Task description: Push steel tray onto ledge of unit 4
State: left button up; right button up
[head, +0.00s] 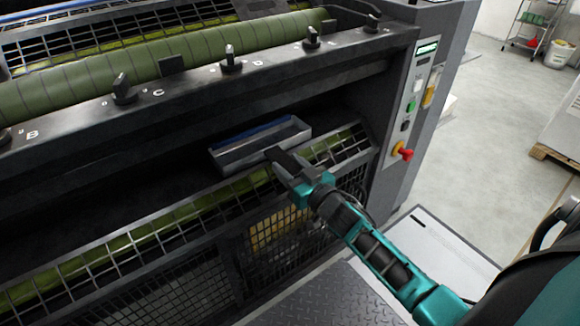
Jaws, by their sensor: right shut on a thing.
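The steel tray (234,159) is a shallow grey box with a blue strip inside. It sits in the dark recess of the press, above the slanted wire guard, lying slightly askew to the guard's edge. My right gripper (277,156) is at the tray's near right side, its dark fingers against the near wall. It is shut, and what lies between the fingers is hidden. The ledge (110,210) under the tray is dark, and the part behind the tray is in shadow. No unit number 4 can be read. My left gripper is not in view.
A bar with black knobs and letters (150,95) runs above the recess. A green roller (150,70) lies behind it. A control panel with a red knob (403,151) stands to the right. A wire guard (150,240) slopes below.

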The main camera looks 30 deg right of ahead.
jog(key=shift+w, duration=0.45)
jog(key=o, duration=1.3)
jog(key=shift+o, duration=0.2)
jog(key=shift+s, duration=0.55)
jog(key=s+d+p, duration=0.1)
jog(key=s+p, duration=0.4)
jog(key=s, duration=1.7)
jog(key=shift+s+d+p, duration=0.4)
